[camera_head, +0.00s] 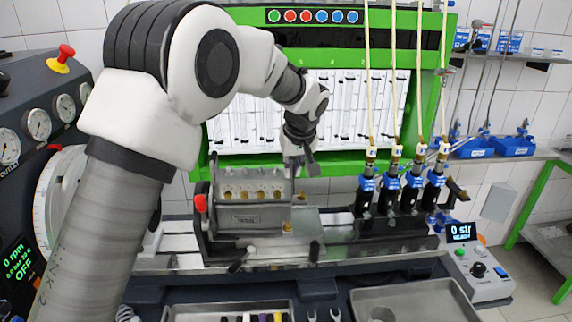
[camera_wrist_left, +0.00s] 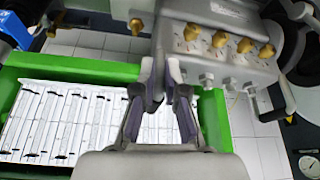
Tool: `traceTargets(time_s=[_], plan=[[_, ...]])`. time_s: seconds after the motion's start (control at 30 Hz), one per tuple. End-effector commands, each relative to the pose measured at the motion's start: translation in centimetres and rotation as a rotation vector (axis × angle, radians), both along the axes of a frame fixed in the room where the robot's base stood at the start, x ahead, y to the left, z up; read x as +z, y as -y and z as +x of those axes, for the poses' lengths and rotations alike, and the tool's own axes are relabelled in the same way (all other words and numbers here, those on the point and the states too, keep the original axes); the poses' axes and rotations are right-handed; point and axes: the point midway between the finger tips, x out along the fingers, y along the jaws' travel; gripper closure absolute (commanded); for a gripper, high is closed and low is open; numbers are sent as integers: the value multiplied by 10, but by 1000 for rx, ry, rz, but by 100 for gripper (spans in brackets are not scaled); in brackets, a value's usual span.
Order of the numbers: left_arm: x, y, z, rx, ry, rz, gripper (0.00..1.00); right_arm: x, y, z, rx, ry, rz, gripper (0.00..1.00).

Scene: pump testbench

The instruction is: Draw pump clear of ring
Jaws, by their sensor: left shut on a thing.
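The pump (camera_head: 250,212) is a grey metal block with a row of brass fittings, sitting on the bench's rail. It also shows upside down in the left wrist view (camera_wrist_left: 215,62). My left gripper (camera_head: 300,168) reaches down from above to the pump's right end. In the left wrist view its fingers (camera_wrist_left: 163,72) are closed on the pump's end part; the exact grip spot is partly hidden. A dark upright flange with a red knob (camera_head: 200,203) stands against the pump's left end. I cannot make out the ring or any gap there. My right gripper is not in view.
Several blue-and-black injectors (camera_head: 412,190) with hanging lines stand right of the pump. A grey control box (camera_head: 478,275) is at the right. Metal trays (camera_head: 415,302) lie in front. The gauge cabinet (camera_head: 40,150) is at the left. Bare rail shows between pump and injectors.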

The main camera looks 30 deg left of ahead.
Motion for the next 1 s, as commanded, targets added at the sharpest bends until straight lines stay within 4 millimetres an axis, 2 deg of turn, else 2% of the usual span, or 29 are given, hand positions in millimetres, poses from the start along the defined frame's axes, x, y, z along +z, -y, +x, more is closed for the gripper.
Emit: traceTargets(time_s=[0.03,0.37,1.0], plan=[[-7,1,-2,2,-10,-4,100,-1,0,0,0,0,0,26],[-6,2,0,2,-8,-3,100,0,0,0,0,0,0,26],[-6,25,16,21,-4,-2,100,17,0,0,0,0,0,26]])
